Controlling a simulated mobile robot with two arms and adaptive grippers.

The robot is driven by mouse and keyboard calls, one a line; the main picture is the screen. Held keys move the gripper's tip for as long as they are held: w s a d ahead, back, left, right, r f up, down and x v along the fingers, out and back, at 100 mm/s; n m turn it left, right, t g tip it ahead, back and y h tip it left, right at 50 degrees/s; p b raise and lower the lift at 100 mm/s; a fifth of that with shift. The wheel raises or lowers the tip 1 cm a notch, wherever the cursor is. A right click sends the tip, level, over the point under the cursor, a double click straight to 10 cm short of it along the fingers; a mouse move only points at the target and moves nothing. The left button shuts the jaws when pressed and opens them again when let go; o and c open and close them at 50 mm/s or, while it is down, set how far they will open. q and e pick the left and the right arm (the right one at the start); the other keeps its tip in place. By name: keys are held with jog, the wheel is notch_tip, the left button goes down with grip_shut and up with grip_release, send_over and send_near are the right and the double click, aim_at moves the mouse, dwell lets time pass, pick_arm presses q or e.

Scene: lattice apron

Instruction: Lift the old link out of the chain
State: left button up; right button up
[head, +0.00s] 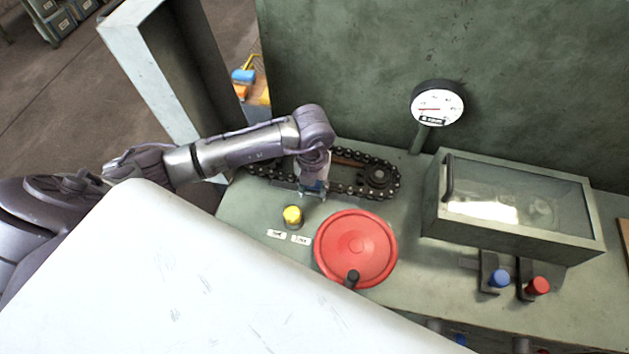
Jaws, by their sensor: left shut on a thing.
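A dark roller chain (348,188) runs in a long loop around sprockets on the green bench; the right sprocket (377,176) shows clearly. My left gripper (312,190) points down at the front run of the chain, near the middle of the loop. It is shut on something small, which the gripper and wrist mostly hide. I cannot make out the old link itself, nor whether it is apart from the chain. My right gripper is not in view.
A red handwheel (356,246) and a yellow button (292,215) stand in front of the chain. A gauge (437,104) rises behind. A glass-lidded box (515,240) is at right, with blue (499,278) and red (538,286) knobs before it.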

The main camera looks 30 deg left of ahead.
pick_arm(q)
jog(key=shift+r, duration=0.1)
jog(key=shift+r, duration=0.4)
notch_tip(320, 180, up, 2)
jog(key=shift+w+r+b, duration=0.1)
jog(key=shift+r+b, duration=0.15)
jog(key=shift+b, duration=0.45)
jog(key=s+d+r+b, duration=0.2)
jog(key=s+d+r, duration=0.5)
jog(key=d, duration=0.2)
jog(key=shift+d+r, duration=0.3)
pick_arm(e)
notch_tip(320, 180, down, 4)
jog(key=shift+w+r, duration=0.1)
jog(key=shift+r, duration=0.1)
